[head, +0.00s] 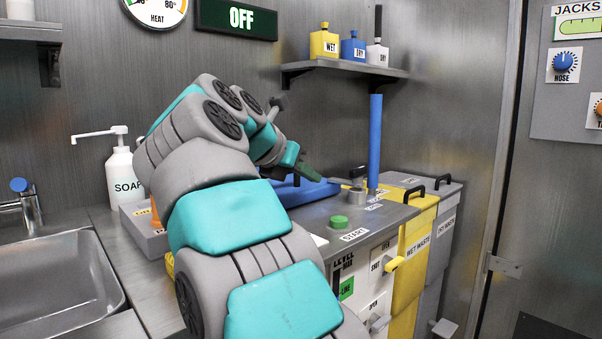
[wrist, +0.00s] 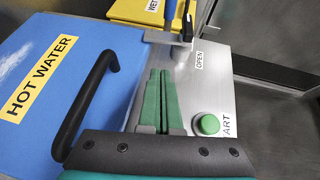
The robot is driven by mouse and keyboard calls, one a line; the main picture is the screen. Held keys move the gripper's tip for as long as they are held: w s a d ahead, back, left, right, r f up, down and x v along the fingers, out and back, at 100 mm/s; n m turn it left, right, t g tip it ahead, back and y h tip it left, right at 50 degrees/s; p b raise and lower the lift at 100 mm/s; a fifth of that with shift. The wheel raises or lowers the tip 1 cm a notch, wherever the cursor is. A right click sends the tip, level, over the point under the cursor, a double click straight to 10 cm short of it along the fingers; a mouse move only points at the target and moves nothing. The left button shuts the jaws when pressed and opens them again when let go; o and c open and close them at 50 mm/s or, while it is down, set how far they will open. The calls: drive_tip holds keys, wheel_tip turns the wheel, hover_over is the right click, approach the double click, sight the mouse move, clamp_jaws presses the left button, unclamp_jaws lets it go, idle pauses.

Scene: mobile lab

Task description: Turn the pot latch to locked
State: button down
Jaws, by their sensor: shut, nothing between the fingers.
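The pot latch (head: 357,190) is a small metal piece with a lever, on the grey steel top near the foot of a blue post. In the wrist view the latch (wrist: 165,37) shows as a grey bar near the top, with a dark upright piece at its right end. An OPEN label (wrist: 198,61) lies on the near side of it. My gripper (head: 316,177) has its green fingers shut and empty, pointing at the latch from the left. In the wrist view my gripper (wrist: 165,72) ends just short of the bar; I cannot tell if they touch. The other latch label is unreadable.
A blue HOT WATER lid (wrist: 50,75) with a black handle (wrist: 90,100) lies left of my fingers. A green START button (head: 339,222) is on the near side. The blue post (head: 375,140) rises behind the latch. Yellow and grey waste bins (head: 415,215) stand right.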

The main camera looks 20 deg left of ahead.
sight(337, 180)
drive_tip(key=x, duration=0.5)
drive_tip(key=w, duration=0.3)
drive_tip(key=shift+d+p, duration=0.35)
drive_tip(key=shift+p, duration=0.05)
drive_tip(key=shift+w+d, duration=0.1)
drive_tip(key=shift+w, duration=0.25)
drive_tip(key=shift+w+a+r+p, duration=0.1)
drive_tip(key=shift+w+a+p, duration=0.1)
drive_tip(key=shift+w+p, duration=0.5)
drive_tip(key=shift+w+d, duration=0.1)
drive_tip(key=shift+b, duration=0.3)
